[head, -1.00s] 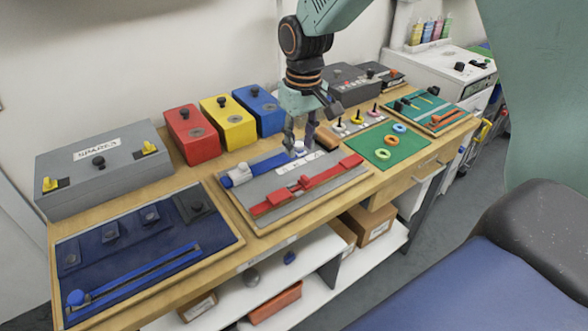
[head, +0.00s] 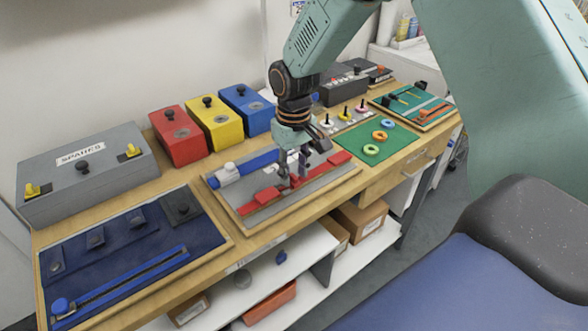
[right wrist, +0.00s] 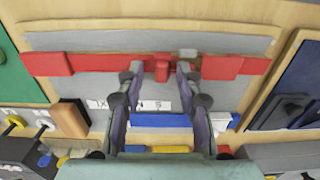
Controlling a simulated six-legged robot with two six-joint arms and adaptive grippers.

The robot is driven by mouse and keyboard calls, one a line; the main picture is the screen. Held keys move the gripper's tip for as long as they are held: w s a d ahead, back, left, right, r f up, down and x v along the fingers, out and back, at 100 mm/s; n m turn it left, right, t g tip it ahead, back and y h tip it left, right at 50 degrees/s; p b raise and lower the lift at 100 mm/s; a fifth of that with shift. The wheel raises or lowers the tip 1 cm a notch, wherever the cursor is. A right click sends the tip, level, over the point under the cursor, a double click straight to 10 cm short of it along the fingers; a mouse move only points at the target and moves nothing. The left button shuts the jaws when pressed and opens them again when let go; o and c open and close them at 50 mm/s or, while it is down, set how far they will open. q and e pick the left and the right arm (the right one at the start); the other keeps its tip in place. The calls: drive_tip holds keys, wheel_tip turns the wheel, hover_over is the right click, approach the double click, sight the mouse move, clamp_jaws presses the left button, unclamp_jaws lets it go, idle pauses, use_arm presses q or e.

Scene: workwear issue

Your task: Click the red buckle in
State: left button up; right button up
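A red strap (right wrist: 110,63) lies across a grey board (head: 235,205) on the bench. It carries a small upright red knob (right wrist: 162,70). In the right wrist view a wide red block (right wrist: 222,67) is to the right of the knob and another red block (right wrist: 48,63) is at the far left. In the head view that second block is at the right end (head: 340,158). My right gripper (right wrist: 160,73) is open, its fingers on either side of the knob with gaps showing. In the head view this gripper (head: 292,182) partly hides the knob. My left gripper is out of view.
A blue strap with a white-knobbed buckle (head: 229,171) lies behind the red one on the same board. A navy mat (head: 100,262) is on the left, a green mat (head: 385,155) with rings on the right. Red, yellow and blue boxes (head: 180,138) stand behind.

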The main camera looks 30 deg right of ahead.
drive_tip(key=shift+a, duration=0.1)
drive_tip(key=shift+a+r, duration=0.1)
drive_tip(key=c, duration=0.3)
clamp_jaws()
